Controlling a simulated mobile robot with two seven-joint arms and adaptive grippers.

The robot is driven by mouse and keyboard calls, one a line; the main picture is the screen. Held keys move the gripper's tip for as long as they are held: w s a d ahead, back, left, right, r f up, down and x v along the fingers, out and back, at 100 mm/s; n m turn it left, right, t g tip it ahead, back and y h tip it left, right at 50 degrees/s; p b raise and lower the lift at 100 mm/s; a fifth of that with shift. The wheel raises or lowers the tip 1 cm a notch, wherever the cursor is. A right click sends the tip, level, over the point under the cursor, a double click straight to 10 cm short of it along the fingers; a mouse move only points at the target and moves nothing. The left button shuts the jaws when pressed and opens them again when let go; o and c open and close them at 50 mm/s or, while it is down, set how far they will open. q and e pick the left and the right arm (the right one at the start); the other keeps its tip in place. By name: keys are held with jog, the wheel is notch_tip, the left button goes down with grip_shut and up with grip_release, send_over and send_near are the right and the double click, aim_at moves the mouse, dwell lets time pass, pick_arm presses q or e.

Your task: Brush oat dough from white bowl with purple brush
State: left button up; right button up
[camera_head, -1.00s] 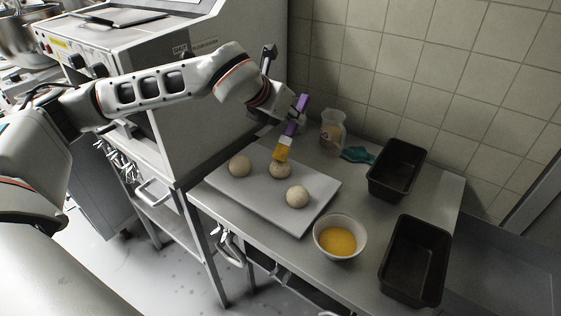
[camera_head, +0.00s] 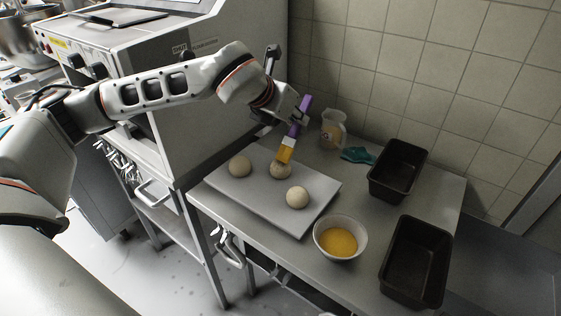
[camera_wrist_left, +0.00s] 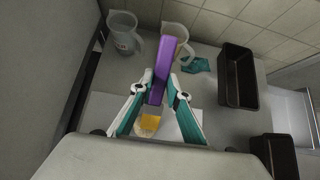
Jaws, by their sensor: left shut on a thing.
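My left gripper (camera_head: 297,120) is shut on the purple brush (camera_head: 303,106), which tilts with its yellow-orange bristles (camera_head: 285,152) downward. In the left wrist view the purple handle (camera_wrist_left: 164,65) stands between the fingers (camera_wrist_left: 156,92). The bristle tip is at the top of the middle, speckled dough ball (camera_head: 281,172), which looks like the oat dough; I cannot tell whether they touch. Plain dough balls lie to its left (camera_head: 240,166) and right (camera_head: 298,197) on a light board (camera_head: 255,203). The white bowl (camera_head: 320,246) holds yellow liquid. My right gripper is not in view.
Two black loaf tins stand at the right, one farther back (camera_head: 378,186) and one nearer (camera_head: 392,281). A clear jug (camera_head: 333,129) and a teal cloth-like item (camera_head: 357,155) are by the tiled wall. A large machine (camera_head: 190,100) stands left of the table.

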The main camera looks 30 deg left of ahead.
pick_arm(q)
jog(key=shift+w+a+f, duration=0.1)
jog(key=shift+a, duration=0.6)
jog(key=shift+d, duration=0.9)
jog(key=shift+a, duration=0.1)
jog(key=shift+b, duration=0.35)
